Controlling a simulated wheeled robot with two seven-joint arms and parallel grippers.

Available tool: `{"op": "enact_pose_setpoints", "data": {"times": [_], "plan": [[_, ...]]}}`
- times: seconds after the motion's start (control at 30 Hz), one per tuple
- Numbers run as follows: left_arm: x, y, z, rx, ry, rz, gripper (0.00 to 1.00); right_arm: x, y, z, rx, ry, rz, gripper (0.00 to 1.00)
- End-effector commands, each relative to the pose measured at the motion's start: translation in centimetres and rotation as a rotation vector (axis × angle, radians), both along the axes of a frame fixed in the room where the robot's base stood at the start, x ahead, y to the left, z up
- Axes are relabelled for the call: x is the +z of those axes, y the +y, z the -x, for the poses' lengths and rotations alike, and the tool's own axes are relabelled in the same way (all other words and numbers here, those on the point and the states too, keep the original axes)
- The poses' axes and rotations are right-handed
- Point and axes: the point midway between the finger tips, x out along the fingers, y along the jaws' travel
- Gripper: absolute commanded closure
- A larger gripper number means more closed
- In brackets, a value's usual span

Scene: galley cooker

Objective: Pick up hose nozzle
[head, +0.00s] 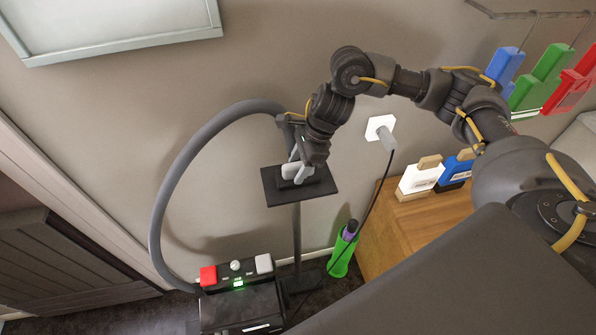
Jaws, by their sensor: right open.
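A thick grey hose (168,190) arcs up from a black machine and ends behind my right wrist. The hose nozzle (289,171) seems to be the light grey piece at a small black stand plate (272,190), largely covered by my gripper. My right gripper (297,174) points down over the plate, open, with its fingertips close around or beside the grey piece. I cannot tell whether they touch it. My left gripper is not in view.
The black machine (238,303) has a red switch and a green light. A green bottle (342,253) stands by a wooden cabinet (385,228). A white wall socket (374,126) holds a plugged cable. Coloured brushes or scrapers hang at upper right.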

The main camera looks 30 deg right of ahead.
Motion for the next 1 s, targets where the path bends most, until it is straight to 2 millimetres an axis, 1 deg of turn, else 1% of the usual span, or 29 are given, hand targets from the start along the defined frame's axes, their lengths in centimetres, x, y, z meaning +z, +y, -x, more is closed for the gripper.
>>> {"op": "enact_pose_setpoints", "data": {"times": [0.03,0.07,0.4,0.77,0.87,1.0], "plan": [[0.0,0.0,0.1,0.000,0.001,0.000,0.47,0.0,0.0,0.0,0.000,0.000,0.000,0.51],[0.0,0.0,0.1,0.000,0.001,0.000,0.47,0.0,0.0,0.0,0.000,0.000,0.000,0.55],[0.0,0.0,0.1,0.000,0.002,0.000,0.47,0.0,0.0,0.0,0.000,0.000,0.000,0.99],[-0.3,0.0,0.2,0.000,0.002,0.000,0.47,0.3,0.0,-0.1,0.001,-0.002,-0.002,1.00],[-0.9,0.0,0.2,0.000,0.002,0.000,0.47,0.9,0.0,-0.1,0.001,-0.004,0.000,1.00],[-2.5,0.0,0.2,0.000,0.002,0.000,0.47,2.7,0.0,-0.2,0.002,-0.008,-0.001,1.00]]}}
